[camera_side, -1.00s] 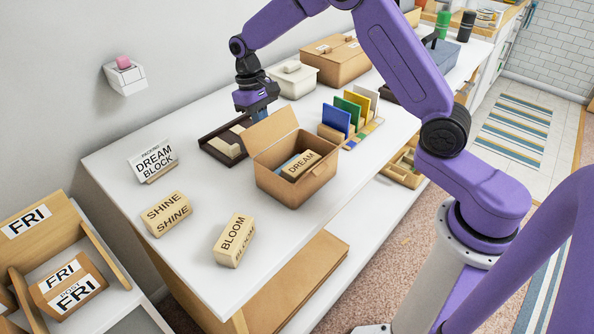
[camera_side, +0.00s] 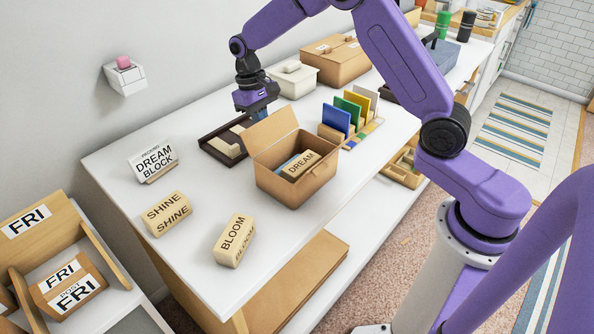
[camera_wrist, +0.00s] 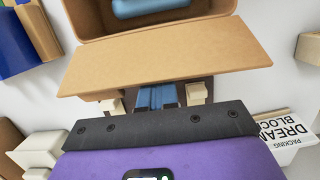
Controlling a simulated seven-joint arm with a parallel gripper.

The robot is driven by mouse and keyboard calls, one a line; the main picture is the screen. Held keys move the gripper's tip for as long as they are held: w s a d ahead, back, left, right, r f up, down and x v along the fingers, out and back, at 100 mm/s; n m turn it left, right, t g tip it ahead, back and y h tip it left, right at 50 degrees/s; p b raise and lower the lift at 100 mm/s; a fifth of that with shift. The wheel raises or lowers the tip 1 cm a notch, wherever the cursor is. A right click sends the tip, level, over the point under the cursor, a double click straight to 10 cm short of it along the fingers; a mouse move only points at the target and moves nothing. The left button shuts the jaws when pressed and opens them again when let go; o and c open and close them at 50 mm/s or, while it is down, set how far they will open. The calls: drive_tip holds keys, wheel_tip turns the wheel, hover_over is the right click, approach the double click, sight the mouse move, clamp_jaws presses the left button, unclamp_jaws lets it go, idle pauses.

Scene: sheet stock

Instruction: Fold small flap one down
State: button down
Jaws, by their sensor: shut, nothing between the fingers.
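An open brown cardboard box (camera_side: 290,186) stands on the white table in the side view. One flap (camera_side: 268,131) stands up and leans outward at its back-left edge; it also spans the middle of the wrist view (camera_wrist: 165,60). A DREAM block (camera_side: 300,165) and something blue lie inside the box. My gripper (camera_wrist: 157,97) is shut and empty, just outside that flap, with the fingers partly below the flap's edge in the wrist view. In the side view, my gripper (camera_side: 257,108) is behind the flap and its fingertips are hidden. I cannot tell whether it touches the flap.
A dark tray (camera_side: 222,148) with pale blocks lies left of the box. A rack of coloured panels (camera_side: 350,113) stands to the right. SHINE (camera_side: 166,213) and BLOOM (camera_side: 234,239) blocks and a DREAM BLOCK sign (camera_side: 153,160) stand in front and left. A lidded box (camera_side: 292,79) is behind.

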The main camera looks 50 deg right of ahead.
sight(270, 125)
drive_tip(key=shift+s+r, duration=0.35)
drive_tip(key=shift+s, duration=0.15)
idle(0.7)
drive_tip(key=shift+s+r, duration=0.3)
drive_tip(key=shift+s, duration=0.6)
drive_tip(key=shift+s+r, duration=0.1)
drive_tip(key=shift+s, duration=0.6)
wheel_tip(270, 125, up, 16)
drive_tip(key=w, duration=0.2)
drive_tip(key=shift+w, duration=0.2)
idle(1.1)
drive_tip(key=shift+a, duration=0.1)
